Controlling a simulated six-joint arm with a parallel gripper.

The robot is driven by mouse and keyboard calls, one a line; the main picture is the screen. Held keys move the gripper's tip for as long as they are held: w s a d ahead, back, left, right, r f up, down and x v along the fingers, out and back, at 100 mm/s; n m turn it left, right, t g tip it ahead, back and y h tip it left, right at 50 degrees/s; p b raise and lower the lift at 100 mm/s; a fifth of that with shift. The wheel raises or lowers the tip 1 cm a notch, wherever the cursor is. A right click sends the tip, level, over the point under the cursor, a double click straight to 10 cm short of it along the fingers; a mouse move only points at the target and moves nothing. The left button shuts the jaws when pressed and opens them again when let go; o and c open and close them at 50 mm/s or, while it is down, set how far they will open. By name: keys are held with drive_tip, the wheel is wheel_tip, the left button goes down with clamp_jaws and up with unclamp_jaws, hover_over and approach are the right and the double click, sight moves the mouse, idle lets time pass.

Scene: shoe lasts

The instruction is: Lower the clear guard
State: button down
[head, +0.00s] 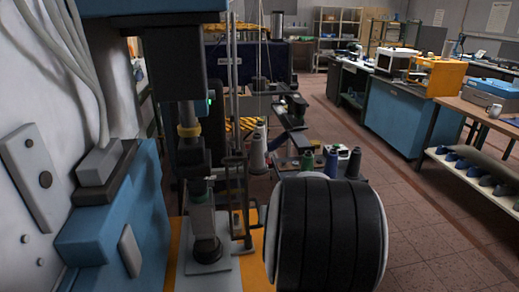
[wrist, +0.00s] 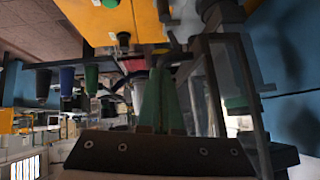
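The clear guard (wrist: 230,72) shows at the right of the wrist view as see-through panels in a dark frame. Its exact tilt is hard to tell. In the head view I cannot make out the guard clearly. My gripper (wrist: 158,74) shows in the wrist view as two green tapered fingers, close together at the tips, with nothing visible between them. The fingers are to the left of the guard frame in that view, and I cannot tell whether they touch it. In the head view the gripper is hidden.
In the head view a blue and grey press (head: 187,100) stands at the left, its post over an orange base (head: 255,275). Thread spools (head: 330,162) stand behind the large black cylinder. A blue cabinet (head: 395,115) and wooden bench are farther right; the tiled floor between is clear.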

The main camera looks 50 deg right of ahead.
drive_tip(key=shift+a+f, duration=0.25)
drive_tip(key=shift+f, duration=0.2)
drive_tip(key=shift+r, duration=0.1)
